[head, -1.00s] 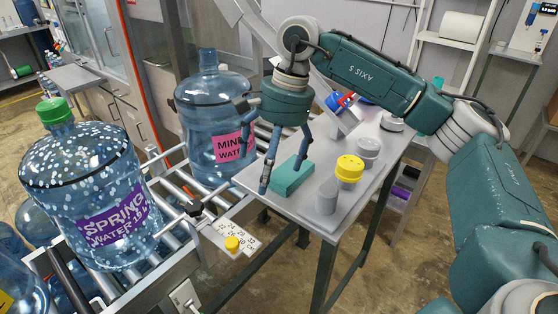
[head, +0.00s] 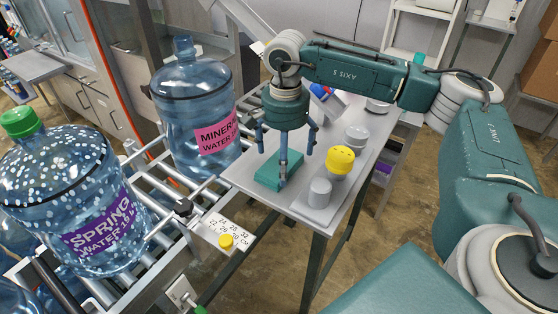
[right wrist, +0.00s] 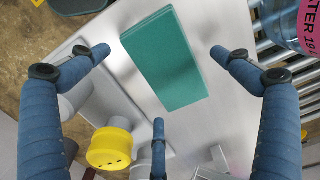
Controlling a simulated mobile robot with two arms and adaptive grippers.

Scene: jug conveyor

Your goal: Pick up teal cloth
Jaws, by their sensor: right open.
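The teal cloth (head: 267,178) is a folded, flat block lying on the small grey side table (head: 322,212). In the right wrist view the teal cloth (right wrist: 166,60) lies diagonally between my spread blue fingers, and nothing touches it there. My right gripper (head: 285,158) is open and empty, pointing down over the cloth. One finger hides part of the cloth in the head view. The right gripper (right wrist: 160,52) also shows its three fingers apart in the wrist view. My left gripper is not in view.
A yellow knobbed piece (head: 340,160) and grey cylinders (head: 320,193) stand right of the cloth. A mineral water jug (head: 197,112) and a wet spring water jug (head: 75,200) with a green cap stand on the roller conveyor (head: 160,240) to the left.

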